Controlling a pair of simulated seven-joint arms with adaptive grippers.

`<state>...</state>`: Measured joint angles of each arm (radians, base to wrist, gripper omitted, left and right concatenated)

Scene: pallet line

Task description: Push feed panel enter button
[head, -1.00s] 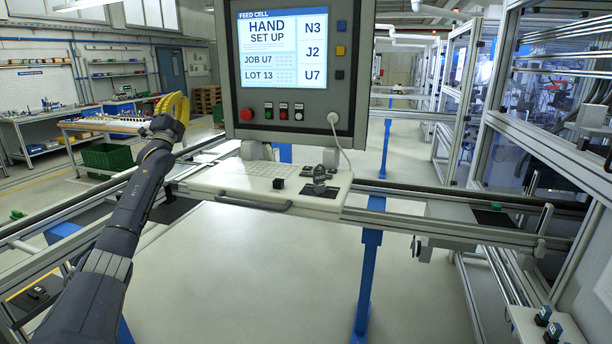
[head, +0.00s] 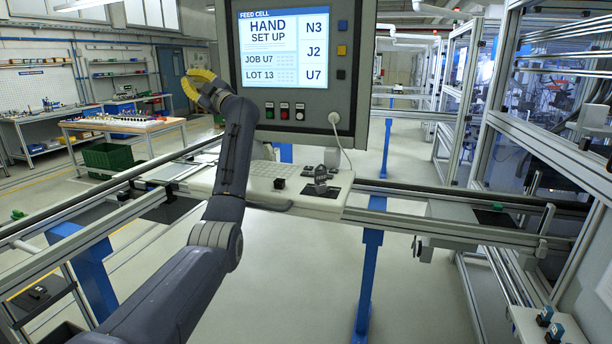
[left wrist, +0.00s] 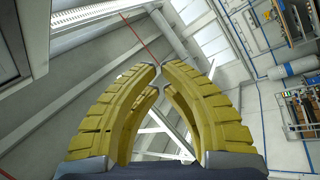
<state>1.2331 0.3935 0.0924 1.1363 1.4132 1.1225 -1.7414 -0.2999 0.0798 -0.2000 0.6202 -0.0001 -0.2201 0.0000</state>
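The feed panel (head: 350,112) stands in the middle of the head view, its lit screen (head: 283,48) reading HAND SET UP. Under the screen are a green button (head: 269,110), a red button (head: 284,111) and a white button (head: 300,113). Right of the screen are a blue button (head: 342,25), a yellow button (head: 341,50) and a black button (head: 341,75). I cannot read which is enter. My left gripper (head: 196,80), also in the left wrist view (left wrist: 160,68), has yellow fingers with tips together and nothing between them. It is left of the panel, apart from the buttons. My right gripper is not in view.
A rail (head: 420,205) crosses in front. A table with parts (head: 125,124) and a green crate (head: 108,157) stand behind left. Glazed machine frames line the right.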

